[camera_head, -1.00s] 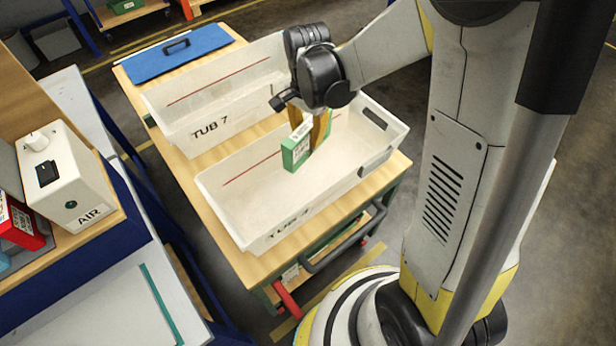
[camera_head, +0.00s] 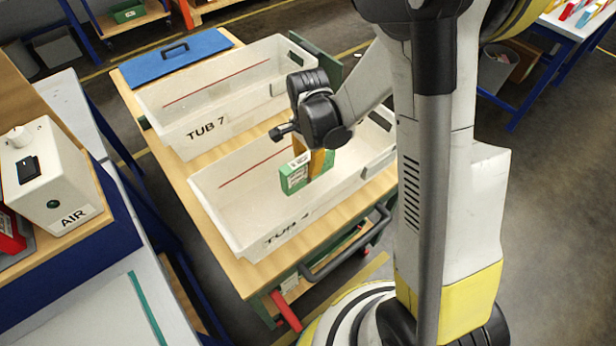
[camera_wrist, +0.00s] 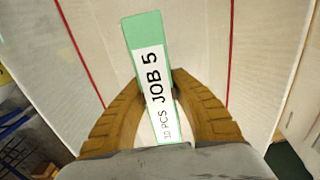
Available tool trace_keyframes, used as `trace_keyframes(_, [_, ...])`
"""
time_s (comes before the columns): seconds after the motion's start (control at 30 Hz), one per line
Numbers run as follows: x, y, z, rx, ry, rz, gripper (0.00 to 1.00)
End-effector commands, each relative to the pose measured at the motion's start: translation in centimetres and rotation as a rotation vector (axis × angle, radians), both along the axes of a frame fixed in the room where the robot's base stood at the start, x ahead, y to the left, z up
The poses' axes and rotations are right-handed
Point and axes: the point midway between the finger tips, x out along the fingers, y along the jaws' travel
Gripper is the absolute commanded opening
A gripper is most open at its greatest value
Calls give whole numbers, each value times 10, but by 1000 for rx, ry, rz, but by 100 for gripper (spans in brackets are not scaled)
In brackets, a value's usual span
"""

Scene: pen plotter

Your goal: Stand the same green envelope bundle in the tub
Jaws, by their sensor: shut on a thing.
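The green envelope bundle (camera_head: 297,174) has a white label. In the wrist view the bundle (camera_wrist: 150,75) reads "JOB 5" and "10 PCS". My gripper (camera_head: 312,160) has its tan fingers shut on the bundle; in the wrist view both fingers (camera_wrist: 160,100) close on its sides. The bundle is inside the outline of the nearer white tub (camera_head: 235,222), whose label is partly hard to read. Whether its lower edge touches the tub floor I cannot tell. My arm hides part of the tub's far right end.
A second white tub marked "TUB 7" (camera_head: 185,118) stands behind, beside a blue lidded panel (camera_head: 176,56). Both tubs sit on a wooden-topped cart (camera_head: 205,225). A white "AIR" box (camera_head: 60,180) stands on the left bench. The left part of the nearer tub is empty.

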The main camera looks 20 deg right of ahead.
Motion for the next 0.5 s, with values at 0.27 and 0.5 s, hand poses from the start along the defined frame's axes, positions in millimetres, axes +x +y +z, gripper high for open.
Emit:
trace_keyframes(0.27, [0, 0, -37, 0, 0, 0, 0])
trace_keyframes(0.5, [0, 0, -36, 0, 0, 0, 0])
